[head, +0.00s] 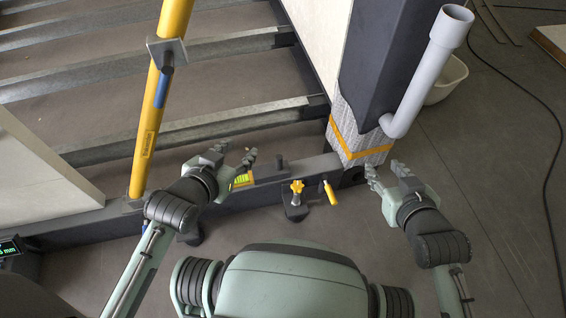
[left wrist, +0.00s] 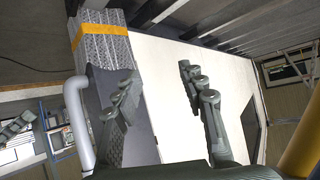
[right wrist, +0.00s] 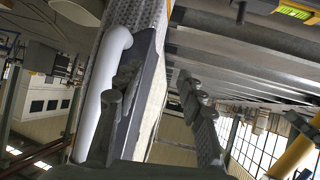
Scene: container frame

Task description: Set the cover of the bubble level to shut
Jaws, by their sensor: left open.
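The bubble level (head: 243,179) shows as a small yellow-green block on the dark beam, just below and partly behind my left gripper in the head view. A yellow-green vial also shows at the upper right of the right wrist view (right wrist: 293,12). I cannot make out how far the cover stands open. My left gripper (head: 237,155) is open and empty, its fingers above and near the level. My right gripper (head: 384,170) is open and empty beside the wrapped post, well right of the level. The left wrist view does not show the level.
A yellow-knobbed clamp (head: 297,188) and a yellow-handled lever (head: 329,191) sit on the beam right of the level. A yellow prop (head: 148,135) rises at left. A post with foil wrap (head: 352,135) and a grey pipe (head: 425,75) stand at right. Open floor lies in front.

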